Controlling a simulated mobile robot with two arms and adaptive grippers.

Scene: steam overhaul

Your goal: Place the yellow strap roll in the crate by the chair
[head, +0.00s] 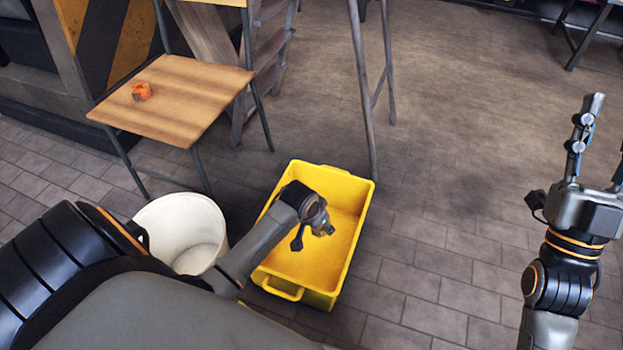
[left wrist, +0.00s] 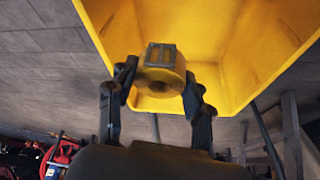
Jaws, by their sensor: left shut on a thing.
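The yellow strap roll (left wrist: 162,68) is between the fingers of my left gripper (left wrist: 160,85) in the left wrist view; a grey patch shows on its side. My left gripper is shut on it, over the yellow crate (left wrist: 222,103). In the head view the crate (head: 347,262) stands on the floor, right of and in front of the chair (head: 190,105). My left wrist is over its opening and hides the roll there. I cannot tell the roll's height above the crate bottom. My right gripper (head: 602,140) is open and empty at the right edge, away from the crate.
An orange roll (head: 141,91) lies on the chair seat. A white bucket (head: 185,225) stands left of the crate, close to my left arm. A wooden ladder (head: 270,55) stands behind the crate. The floor (head: 450,170) to the right is clear.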

